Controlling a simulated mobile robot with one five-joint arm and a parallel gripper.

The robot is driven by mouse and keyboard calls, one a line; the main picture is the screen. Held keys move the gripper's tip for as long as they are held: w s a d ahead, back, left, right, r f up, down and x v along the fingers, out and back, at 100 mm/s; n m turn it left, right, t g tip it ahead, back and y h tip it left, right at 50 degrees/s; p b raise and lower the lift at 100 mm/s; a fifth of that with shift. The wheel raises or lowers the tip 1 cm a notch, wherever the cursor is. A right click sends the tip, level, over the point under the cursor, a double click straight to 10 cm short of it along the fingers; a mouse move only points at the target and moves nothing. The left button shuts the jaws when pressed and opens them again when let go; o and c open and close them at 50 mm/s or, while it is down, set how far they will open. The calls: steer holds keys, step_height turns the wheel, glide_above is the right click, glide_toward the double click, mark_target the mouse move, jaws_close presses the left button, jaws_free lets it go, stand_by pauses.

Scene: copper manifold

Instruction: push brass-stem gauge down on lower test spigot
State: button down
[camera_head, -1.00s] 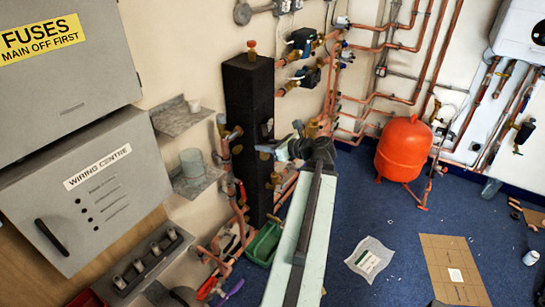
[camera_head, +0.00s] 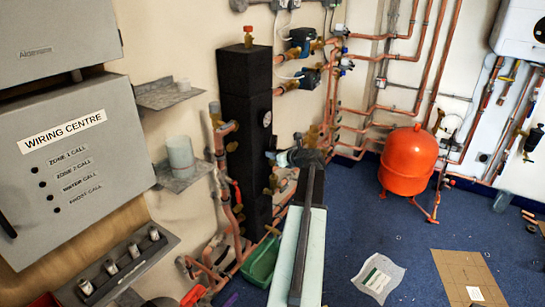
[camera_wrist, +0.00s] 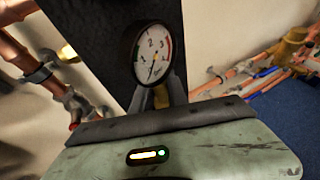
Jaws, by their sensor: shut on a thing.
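The brass-stem gauge, a black-cased dial with a white face (camera_wrist: 153,53), stands upright just above my fingertips in the wrist view. My gripper (camera_wrist: 161,96) is shut on its brass stem. The lower test spigot is not clearly seen; the lower end of the stem is hidden behind my gripper body in the wrist view.
A small white dial (camera_head: 267,118) shows on the column's right face. Brass fittings and copper pipes (camera_head: 225,165) stand close on the left. A red vessel (camera_head: 408,160) stands on the right. A green tray (camera_head: 262,262) is on the floor. The blue floor is mostly clear.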

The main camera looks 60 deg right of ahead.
steer(key=shift+f+b, duration=2)
steer(key=shift+f, duration=0.2)
steer(key=shift+s+a+f+b, duration=0.1)
steer(key=shift+f+b, duration=0.8)
steer(key=shift+b, duration=0.05)
steer(key=c, duration=1.2)
jaws_free()
steer(key=shift+s, duration=0.1)
steer(key=p+v, duration=0.2)
steer(key=v, duration=0.5)
steer(key=shift+s+p, duration=0.3)
steer(key=shift+p, duration=0.1)
steer(key=shift+r, duration=0.1)
